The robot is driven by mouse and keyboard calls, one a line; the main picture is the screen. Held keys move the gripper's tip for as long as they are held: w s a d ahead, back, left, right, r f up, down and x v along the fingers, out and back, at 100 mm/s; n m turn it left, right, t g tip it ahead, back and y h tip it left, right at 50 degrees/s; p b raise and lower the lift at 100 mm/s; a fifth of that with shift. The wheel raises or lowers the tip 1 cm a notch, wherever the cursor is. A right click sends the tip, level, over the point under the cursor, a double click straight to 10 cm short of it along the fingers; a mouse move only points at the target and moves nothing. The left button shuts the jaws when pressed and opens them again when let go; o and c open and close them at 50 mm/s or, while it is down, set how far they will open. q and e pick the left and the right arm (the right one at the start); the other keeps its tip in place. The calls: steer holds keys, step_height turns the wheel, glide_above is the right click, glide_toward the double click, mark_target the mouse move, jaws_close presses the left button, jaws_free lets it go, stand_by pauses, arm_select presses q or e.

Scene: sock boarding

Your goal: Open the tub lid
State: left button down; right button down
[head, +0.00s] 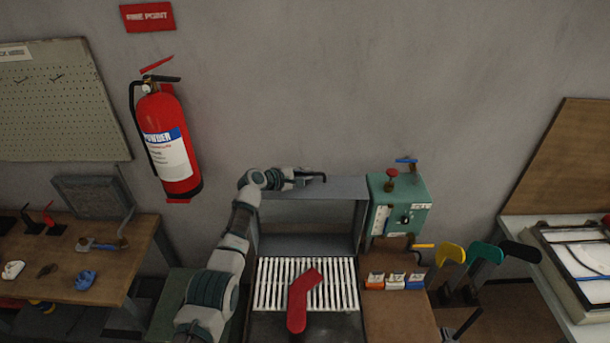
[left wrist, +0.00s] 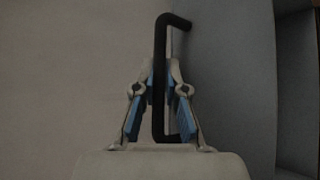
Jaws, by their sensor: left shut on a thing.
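The tub's grey lid (head: 338,187) stands raised behind a white slatted rack (head: 265,285) in the head view, its hollow inner side facing me. A black bar handle (head: 319,177) is at the lid's upper edge. My left gripper (head: 305,179) is at this handle, with the arm reaching up along the tub's left side. In the left wrist view the blue-padded fingers (left wrist: 160,105) are shut around the black handle (left wrist: 174,19). A red sock-shaped piece (head: 303,298) lies over the rack. My right gripper is not in view.
A green control box (head: 412,200) with a red knob stands right of the lid. Small orange, white and blue items (head: 395,282) and yellow, green and black foot-shaped forms (head: 485,252) are at right. A wooden bench (head: 60,265) is at left; a fire extinguisher (head: 168,140) hangs above.

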arm_select(q)
steer(key=shift+s+f, duration=0.1)
steer(key=shift+f, duration=0.05)
steer(key=c, duration=1.2)
jaws_free()
step_height(320, 180, up, 4)
glide_above(278, 198)
